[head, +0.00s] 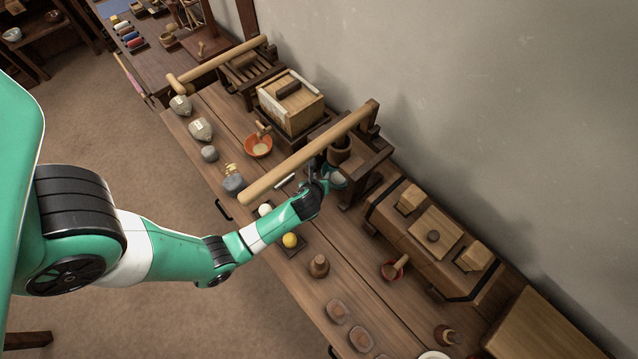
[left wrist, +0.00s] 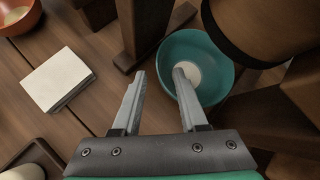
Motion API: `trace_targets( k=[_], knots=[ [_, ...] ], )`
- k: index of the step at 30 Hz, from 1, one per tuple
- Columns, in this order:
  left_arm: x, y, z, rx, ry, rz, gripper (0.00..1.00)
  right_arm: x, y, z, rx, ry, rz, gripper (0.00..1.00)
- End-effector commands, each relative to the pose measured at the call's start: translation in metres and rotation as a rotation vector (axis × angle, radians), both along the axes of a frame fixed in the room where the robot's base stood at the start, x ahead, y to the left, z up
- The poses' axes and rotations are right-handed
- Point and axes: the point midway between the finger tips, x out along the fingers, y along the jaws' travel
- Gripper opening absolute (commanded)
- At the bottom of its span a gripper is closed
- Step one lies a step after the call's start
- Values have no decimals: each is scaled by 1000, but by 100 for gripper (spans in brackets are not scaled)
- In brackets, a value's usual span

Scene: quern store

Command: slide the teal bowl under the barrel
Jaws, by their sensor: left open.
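The teal bowl (left wrist: 214,58) stands upright on the table in the left wrist view, with something whitish at its bottom. In the head view the bowl (head: 337,179) is partly hidden behind my left gripper (head: 322,178). The gripper, also in the left wrist view (left wrist: 160,76), is open; its right finger overlaps the bowl's inside and its left finger is outside the left rim. I cannot tell whether they touch. The dark wooden barrel (left wrist: 262,28) overlaps the bowl's upper right edge; it also shows in the head view (head: 340,150). My right gripper is out of view.
A wooden frame post (left wrist: 140,28) stands just beyond the fingers. A long wooden beam (head: 300,158) passes above the table near my wrist. A white block (left wrist: 57,77) and an orange bowl (head: 258,146) lie left.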

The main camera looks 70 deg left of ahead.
Motion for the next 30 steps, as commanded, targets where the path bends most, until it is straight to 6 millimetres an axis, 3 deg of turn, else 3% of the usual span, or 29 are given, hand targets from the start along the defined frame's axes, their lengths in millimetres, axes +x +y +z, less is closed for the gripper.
trace_targets(
  k=[1, 2, 9, 17, 24, 30],
  knots=[
    [3, 6, -15, 1, -2, 3, 43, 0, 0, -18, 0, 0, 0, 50],
    [5, 9, -18, 0, -2, 2, 43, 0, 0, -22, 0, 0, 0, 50],
    [14, 21, -25, 0, 0, -1, 43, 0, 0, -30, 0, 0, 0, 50],
    [14, 22, -25, 0, 0, -1, 43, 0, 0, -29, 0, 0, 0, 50],
    [14, 22, -25, 0, 0, -1, 3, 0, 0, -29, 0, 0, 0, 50],
    [14, 22, -25, -1, 1, -1, 0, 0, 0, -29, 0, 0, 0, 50]
  ],
)
